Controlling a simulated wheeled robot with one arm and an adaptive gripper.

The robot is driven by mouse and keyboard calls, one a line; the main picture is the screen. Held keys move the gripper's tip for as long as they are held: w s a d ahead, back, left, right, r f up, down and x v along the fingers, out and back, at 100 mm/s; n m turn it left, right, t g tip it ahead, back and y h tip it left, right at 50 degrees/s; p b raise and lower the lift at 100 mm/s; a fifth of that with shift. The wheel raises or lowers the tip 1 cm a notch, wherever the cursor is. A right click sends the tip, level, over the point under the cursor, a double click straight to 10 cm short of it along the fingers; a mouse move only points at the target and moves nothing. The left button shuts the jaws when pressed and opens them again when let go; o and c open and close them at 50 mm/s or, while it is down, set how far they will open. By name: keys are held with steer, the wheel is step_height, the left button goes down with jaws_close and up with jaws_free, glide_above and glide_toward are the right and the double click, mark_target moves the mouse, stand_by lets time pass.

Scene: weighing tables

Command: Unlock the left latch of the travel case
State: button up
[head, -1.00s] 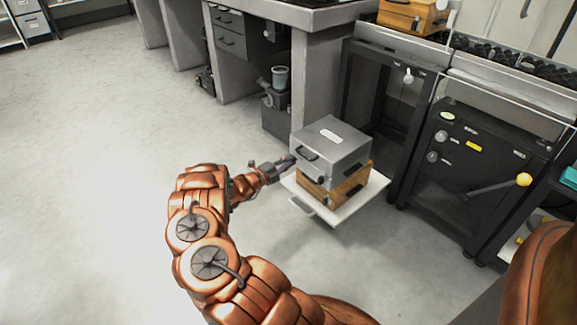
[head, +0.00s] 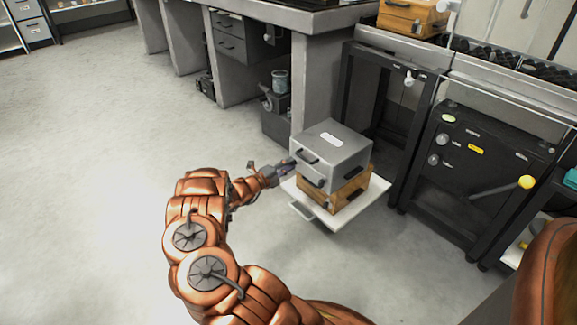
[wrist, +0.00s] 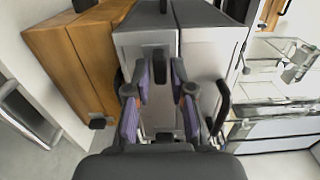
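The travel case is a grey metal box (head: 340,150) with a pale label on its lid. It lies on a wooden case in the head view, with a dark handle (head: 307,157) on its front. My gripper (head: 290,166) is at the front left of the grey case. In the wrist view the grey case (wrist: 203,62) appears turned on its side. My gripper (wrist: 160,82) has two purple-padded fingers spread apart, with a dark latch-like part (wrist: 155,62) just beyond and between the tips. I cannot tell whether they touch it.
The wooden case (head: 350,190) rests on a white pull-out shelf (head: 318,217). Its side shows at left in the wrist view (wrist: 70,65). A black cabinet (head: 470,170) with a yellow-knobbed lever stands to the right. The floor to the left is clear.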

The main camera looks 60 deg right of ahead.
steer(key=shift+o, duration=1.1)
steer(key=v, duration=1.2)
